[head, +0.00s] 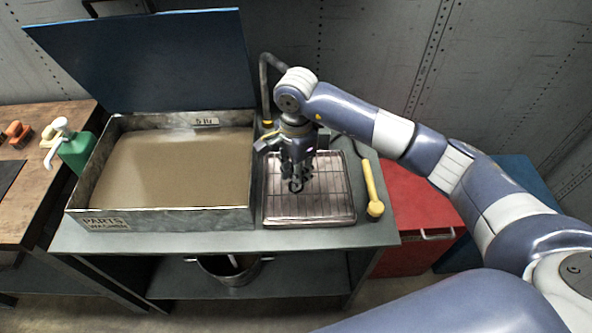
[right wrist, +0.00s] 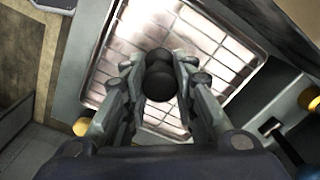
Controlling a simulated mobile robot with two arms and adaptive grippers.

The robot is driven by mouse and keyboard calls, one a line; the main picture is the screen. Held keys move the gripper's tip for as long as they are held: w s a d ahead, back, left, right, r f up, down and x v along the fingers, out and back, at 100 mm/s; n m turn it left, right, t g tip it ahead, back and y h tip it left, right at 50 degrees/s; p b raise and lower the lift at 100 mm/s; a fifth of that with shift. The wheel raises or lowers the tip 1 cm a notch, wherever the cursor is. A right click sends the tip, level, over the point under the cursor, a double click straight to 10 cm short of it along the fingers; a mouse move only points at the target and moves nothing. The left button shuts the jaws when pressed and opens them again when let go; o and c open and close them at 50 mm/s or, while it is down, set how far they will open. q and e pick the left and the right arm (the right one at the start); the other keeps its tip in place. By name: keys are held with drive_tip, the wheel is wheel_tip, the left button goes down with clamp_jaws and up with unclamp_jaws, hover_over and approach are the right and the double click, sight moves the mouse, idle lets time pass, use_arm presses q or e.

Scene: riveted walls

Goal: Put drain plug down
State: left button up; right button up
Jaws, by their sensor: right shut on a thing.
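My right gripper (head: 297,172) is above the wire-grid drain tray (head: 335,207) and points down. It is shut on the drain plug (right wrist: 161,85), a dark rounded piece between the fingertips in the right wrist view. In the head view the plug (head: 295,186) shows only as a small dark shape under the fingers. It looks held above the grid; whether it touches the grid is hard to tell. The parts washer basin (head: 160,217), full of murky brown liquid with its blue lid (head: 150,60) raised, stands to the left of the tray. My left gripper is not in view.
A yellow-handled brush (head: 371,188) lies right of the tray on the grey bench (head: 330,236). A red chest (head: 415,205) stands right of the bench. A green pump bottle (head: 76,150) is left of the basin. A bucket (head: 230,270) sits on the shelf below.

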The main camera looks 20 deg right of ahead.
drive_tip(key=shift+f, duration=0.15)
drive_tip(key=o, duration=1.1)
drive_tip(key=shift+c, duration=0.2)
drive_tip(key=shift+r, duration=0.25)
wheel_tip(320, 180, up, 10)
drive_tip(key=b, duration=0.2)
drive_tip(key=shift+r+b, duration=0.2)
drive_tip(key=shift+b, duration=0.2)
drive_tip(key=shift+r, duration=0.7)
